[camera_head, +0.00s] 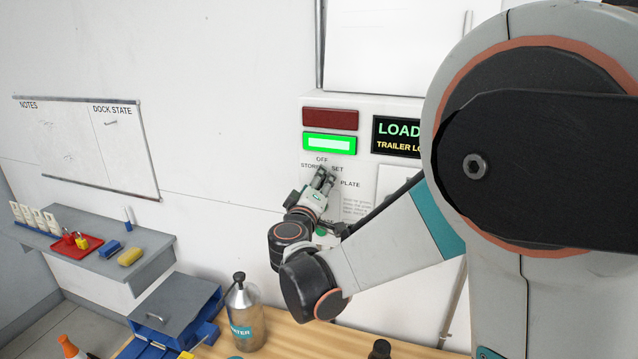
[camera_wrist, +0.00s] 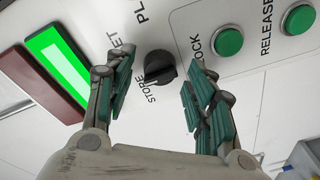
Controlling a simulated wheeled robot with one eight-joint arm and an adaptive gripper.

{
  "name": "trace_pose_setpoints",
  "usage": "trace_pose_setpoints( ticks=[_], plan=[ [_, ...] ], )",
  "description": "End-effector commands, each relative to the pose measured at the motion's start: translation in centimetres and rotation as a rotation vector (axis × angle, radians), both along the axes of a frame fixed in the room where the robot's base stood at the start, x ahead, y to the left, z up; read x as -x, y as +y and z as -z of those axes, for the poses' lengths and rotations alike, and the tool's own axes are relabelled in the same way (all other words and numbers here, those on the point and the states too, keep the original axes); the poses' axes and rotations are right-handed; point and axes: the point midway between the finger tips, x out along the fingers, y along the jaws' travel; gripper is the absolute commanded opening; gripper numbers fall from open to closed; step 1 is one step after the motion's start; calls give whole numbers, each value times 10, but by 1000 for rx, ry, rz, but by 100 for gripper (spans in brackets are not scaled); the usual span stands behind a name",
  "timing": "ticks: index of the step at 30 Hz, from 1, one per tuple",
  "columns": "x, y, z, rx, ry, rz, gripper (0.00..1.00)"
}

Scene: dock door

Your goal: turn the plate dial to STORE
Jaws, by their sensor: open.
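The plate dial (camera_wrist: 160,68) is a round black knob on the white control panel, with SET and STORE printed around it. In the wrist view a pale mark at its lower edge appears to face the word STORE (camera_wrist: 147,90). The word OFF is hidden there, but it shows above the dial's place in the head view. My gripper (camera_wrist: 160,77) is open, with one finger on each side of the dial and visible gaps between. In the head view my gripper (camera_head: 322,178) is at the panel and covers the dial.
A lit green lamp (camera_head: 329,143) sits below a dark red one (camera_head: 330,119). A LOAD display (camera_head: 398,137) is to their right. Green LOCK (camera_wrist: 229,42) and RELEASE (camera_wrist: 298,19) buttons are near the dial. A steel bottle (camera_head: 245,318) stands on the wooden bench below.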

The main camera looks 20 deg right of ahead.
Motion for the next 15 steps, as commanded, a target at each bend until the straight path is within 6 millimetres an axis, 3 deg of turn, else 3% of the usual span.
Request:
trace_pose_setpoints(
  ticks=[3, 4, 9, 15],
  plan=[
    [0, 0, 0, 0, 0, 0, 50],
    [0, 0, 0, 0, 0, 0, 45],
    [0, 0, 0, 0, 0, 0, 7],
    [0, 0, 0, 2, 1, 0, 6]
  ],
)
